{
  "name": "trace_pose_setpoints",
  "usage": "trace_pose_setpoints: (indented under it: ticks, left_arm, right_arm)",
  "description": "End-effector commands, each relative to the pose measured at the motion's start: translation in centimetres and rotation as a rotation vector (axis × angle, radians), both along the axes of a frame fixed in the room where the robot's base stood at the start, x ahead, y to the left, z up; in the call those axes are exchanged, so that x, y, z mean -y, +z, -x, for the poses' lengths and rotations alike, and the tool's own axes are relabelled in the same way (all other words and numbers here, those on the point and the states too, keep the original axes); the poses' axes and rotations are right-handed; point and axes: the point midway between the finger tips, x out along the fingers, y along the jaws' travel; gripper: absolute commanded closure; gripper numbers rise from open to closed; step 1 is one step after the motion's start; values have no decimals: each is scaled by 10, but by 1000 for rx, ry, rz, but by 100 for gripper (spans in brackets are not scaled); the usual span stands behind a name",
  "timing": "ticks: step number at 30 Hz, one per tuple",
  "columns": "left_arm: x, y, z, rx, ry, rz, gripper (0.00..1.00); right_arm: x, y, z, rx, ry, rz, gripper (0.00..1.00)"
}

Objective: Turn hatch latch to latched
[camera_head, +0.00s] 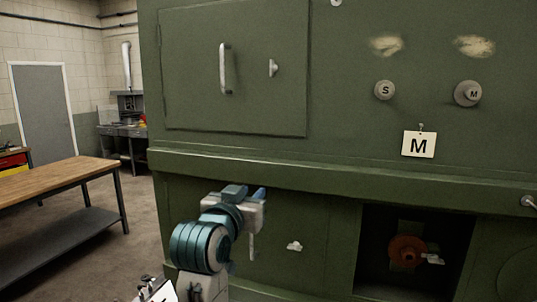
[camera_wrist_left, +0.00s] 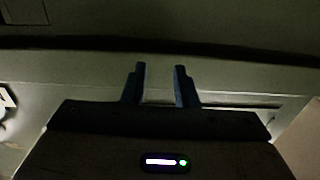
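A green hatch panel (camera_head: 200,70) is set in the upper left of the green fuselage wall, with a pale vertical handle (camera_head: 225,68). A small metal latch (camera_head: 272,68) stands upright to the right of that handle. A lower panel (camera_head: 315,220) has a small light-coloured latch (camera_head: 294,246) and a vertical handle (camera_head: 252,245) partly behind my arm. My left gripper (camera_head: 248,192) is in front of the lower panel's top, just under the ledge and well below the upper latch. In the left wrist view its two fingers (camera_wrist_left: 160,82) are apart with nothing between them. My right gripper is out of view.
A green ledge (camera_head: 340,181) juts out across the wall above the gripper. A dark opening holds a reddish valve (camera_head: 405,252). A wooden table (camera_head: 55,180) stands left.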

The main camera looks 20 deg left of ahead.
Motion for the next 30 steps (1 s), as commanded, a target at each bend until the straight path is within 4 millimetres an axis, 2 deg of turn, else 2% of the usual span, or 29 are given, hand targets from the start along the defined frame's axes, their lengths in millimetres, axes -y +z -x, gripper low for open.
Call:
trace_pose_setpoints:
  ticks: [1,3,6,9,12,17,30]
  left_arm:
    - [4,42,2,79,-7,7,74]
    - [8,87,8,166,-12,11,74]
    - [14,140,20,267,-19,16,74]
    - [17,177,32,340,-24,18,74]
    - [20,198,40,382,-27,19,74]
    - [21,213,36,399,-28,18,74]
    - [23,243,-36,396,-28,18,74]
  right_arm:
    - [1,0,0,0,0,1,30]
    - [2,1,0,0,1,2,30]
    - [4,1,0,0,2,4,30]
    - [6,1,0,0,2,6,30]
    - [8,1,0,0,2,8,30]
    - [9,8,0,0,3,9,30]
    - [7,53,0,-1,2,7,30]
